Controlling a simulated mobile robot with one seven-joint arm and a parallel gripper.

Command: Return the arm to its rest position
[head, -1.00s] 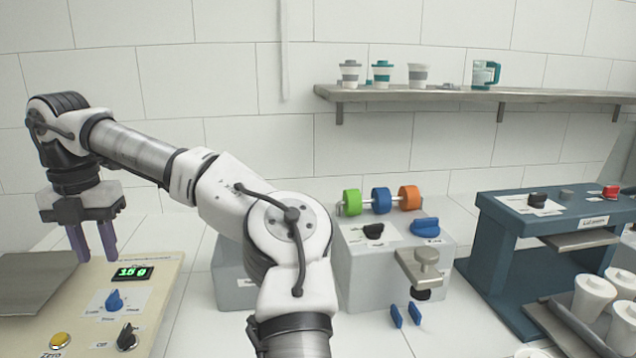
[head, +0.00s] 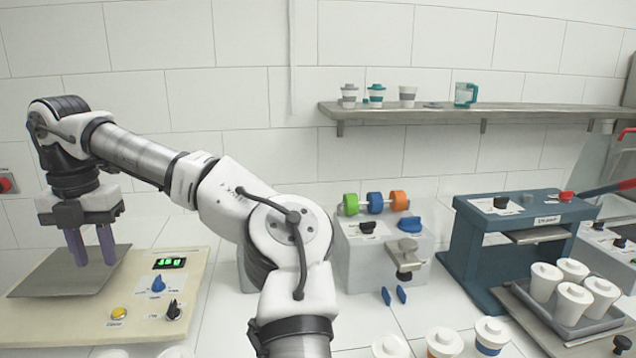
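My arm reaches from the bottom middle to the left in the head view. My gripper (head: 91,262) hangs at the left with its two purple fingers pointing down. The fingers are apart with nothing between them, so it is open and empty. It hangs in front of or above the grey plate (head: 60,272) of the scale (head: 135,315); I cannot tell the height. The scale's green display (head: 170,263) is lit, its digits hard to read.
A dispenser (head: 365,255) with green, blue and orange rolls stands mid-counter. A blue machine (head: 500,240) stands right of it, beside a tray (head: 610,325) of several lidded white cups. More cups (head: 444,343) stand at the front edge. A shelf (head: 500,112) holds cups.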

